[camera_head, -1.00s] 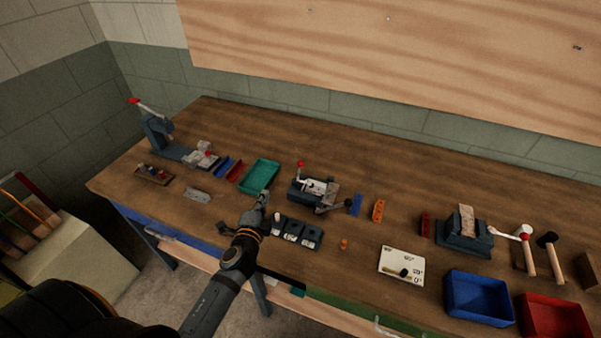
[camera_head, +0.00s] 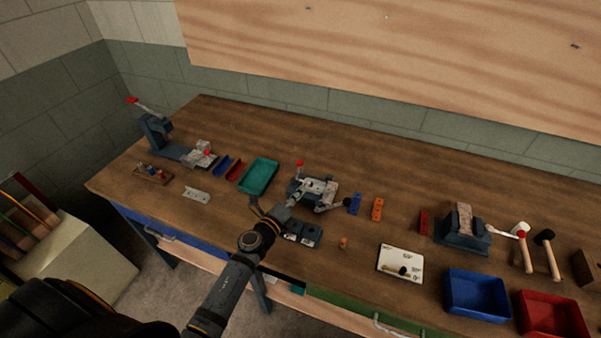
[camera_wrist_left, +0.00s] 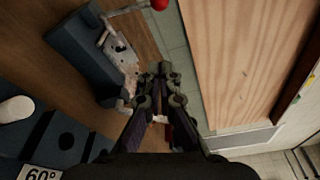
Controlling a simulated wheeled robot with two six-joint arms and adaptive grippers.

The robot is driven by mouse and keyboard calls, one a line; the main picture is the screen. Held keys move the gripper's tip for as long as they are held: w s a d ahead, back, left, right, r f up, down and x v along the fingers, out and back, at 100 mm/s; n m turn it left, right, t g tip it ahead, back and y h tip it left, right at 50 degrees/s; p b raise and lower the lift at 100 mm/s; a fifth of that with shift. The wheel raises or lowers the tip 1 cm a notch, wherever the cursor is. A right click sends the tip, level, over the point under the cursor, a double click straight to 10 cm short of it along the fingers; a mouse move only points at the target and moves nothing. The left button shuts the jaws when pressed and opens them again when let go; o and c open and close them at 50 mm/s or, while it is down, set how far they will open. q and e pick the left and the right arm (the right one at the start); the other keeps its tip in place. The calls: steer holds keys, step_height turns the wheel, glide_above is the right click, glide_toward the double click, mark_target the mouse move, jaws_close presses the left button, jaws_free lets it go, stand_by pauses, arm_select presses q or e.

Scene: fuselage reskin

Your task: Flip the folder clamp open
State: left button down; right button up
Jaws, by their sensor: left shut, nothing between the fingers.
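The folder (camera_head: 325,188) is a dark-based bench tool with a pale metal top at mid-table. Its clamp lever is light with a red ball (camera_head: 299,164) and stands up at the back left. My left gripper (camera_head: 295,196) is shut and empty at the folder's front left corner; from above I cannot tell whether it touches. In the left wrist view the shut fingers (camera_wrist_left: 166,84) point past the folder's pale plate (camera_wrist_left: 122,62), with the red ball (camera_wrist_left: 159,4) at the top edge. My right gripper is not in view.
Dark angle blocks (camera_head: 312,238) lie just in front of the folder, partly behind my left arm. A green tray (camera_head: 259,175) stands to its left. A blue piece (camera_head: 355,204) and an orange piece (camera_head: 377,209) lie to its right. The table behind is clear.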

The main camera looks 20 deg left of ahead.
arm_select(q)
steer(key=x, duration=0.6)
steer(key=shift+w, duration=0.1)
steer(key=a, duration=0.1)
steer(key=w+a+r, duration=0.1)
steer(key=a, duration=0.1)
steer(key=shift+w+a+r, duration=0.1)
steer(key=shift+w+a, duration=0.15)
steer(key=shift+d, duration=0.1)
steer(key=shift+a+n, duration=0.3)
steer(key=shift+n, duration=0.1)
